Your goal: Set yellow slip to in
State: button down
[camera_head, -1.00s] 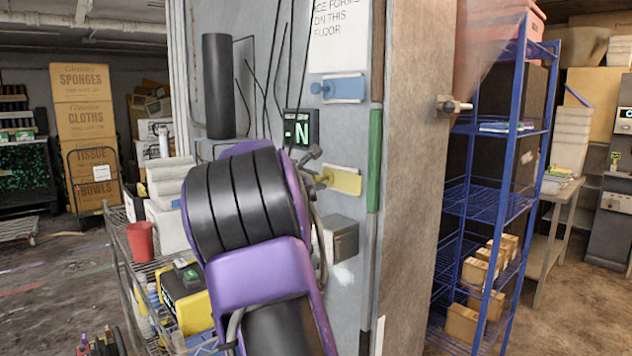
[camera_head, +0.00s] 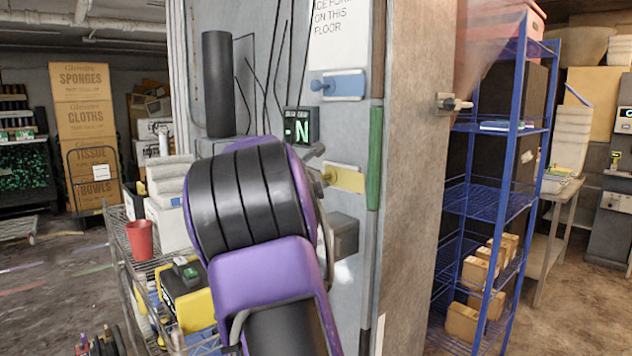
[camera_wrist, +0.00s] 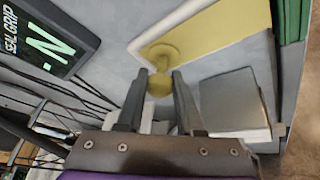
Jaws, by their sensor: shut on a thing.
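The yellow slip (camera_head: 347,179) is a pale-framed yellow plate with a round knob, low on the grey panel. In the wrist view the yellow slip (camera_wrist: 225,40) fills the upper right, and its knob (camera_wrist: 163,58) sits between my two fingertips. My gripper (camera_wrist: 160,82) is shut on that knob. In the head view my gripper (camera_head: 319,173) reaches the slip's left end, partly hidden behind my purple and black arm.
A blue slip (camera_head: 345,85) with a blue knob sits above. A display (camera_head: 299,127) reading "-N" is at upper left of the yellow slip. A grey box (camera_head: 344,236) juts out below. A green strip (camera_head: 374,158) runs along the panel's right edge.

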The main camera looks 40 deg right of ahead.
aim_at(340, 183)
jog(key=s, duration=0.1)
jog(key=s+b, duration=0.1)
jog(key=s, duration=0.1)
jog(key=s+b, duration=0.1)
jog(key=s, duration=0.1)
jog(key=shift+d, duration=0.25)
jog(key=c, duration=0.5)
grip_release()
jog(key=shift+c, duration=0.2)
jog(key=shift+a, duration=0.15)
